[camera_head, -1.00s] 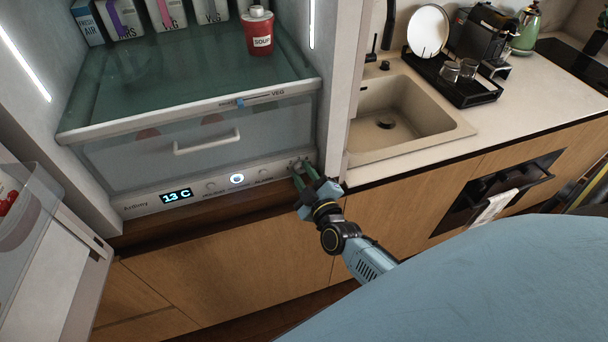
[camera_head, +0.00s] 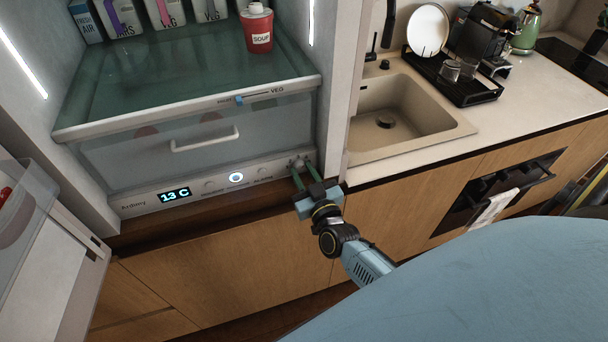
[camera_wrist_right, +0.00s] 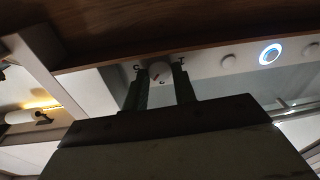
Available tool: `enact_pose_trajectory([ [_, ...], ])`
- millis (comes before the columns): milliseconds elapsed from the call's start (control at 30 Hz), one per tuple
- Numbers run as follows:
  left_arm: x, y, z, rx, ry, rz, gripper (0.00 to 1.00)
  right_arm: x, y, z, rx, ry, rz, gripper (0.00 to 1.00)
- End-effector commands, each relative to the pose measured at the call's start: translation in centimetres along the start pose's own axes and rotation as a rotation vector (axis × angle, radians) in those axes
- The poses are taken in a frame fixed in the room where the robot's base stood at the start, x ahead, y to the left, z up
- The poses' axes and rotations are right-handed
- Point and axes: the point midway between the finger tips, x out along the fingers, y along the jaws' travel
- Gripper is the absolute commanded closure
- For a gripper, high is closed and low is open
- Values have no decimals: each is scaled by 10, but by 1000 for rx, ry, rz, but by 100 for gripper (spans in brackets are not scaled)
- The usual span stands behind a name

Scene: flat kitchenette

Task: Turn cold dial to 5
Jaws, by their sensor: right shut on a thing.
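The fridge's control panel (camera_head: 222,187) runs below the clear drawer, and its display (camera_head: 174,195) reads 13 C. The cold dial (camera_wrist_right: 160,71) is a small pale round knob at the panel's right end. My right gripper (camera_head: 299,168) reaches up to it from the lower right. In the right wrist view, the two dark green fingers (camera_wrist_right: 161,80) stand on either side of the dial and are shut on it. Small marks show around the dial, but its setting is too small to read. My left gripper is not in view.
A lit round button (camera_head: 236,178) sits mid-panel. The open fridge door (camera_head: 50,265) is at left. The sink (camera_head: 400,120) and counter lie right.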

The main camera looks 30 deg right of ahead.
Motion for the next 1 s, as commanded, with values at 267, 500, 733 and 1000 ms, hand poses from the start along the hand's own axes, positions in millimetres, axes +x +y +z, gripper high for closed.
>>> enact_pose_trajectory([
  [267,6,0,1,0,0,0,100,0,0,2,262,18,19,96],
  [500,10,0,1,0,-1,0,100,0,0,2,473,34,34,96],
  [733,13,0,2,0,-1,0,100,0,0,2,628,45,45,96],
  [1000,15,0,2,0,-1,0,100,0,0,2,731,52,53,96],
])
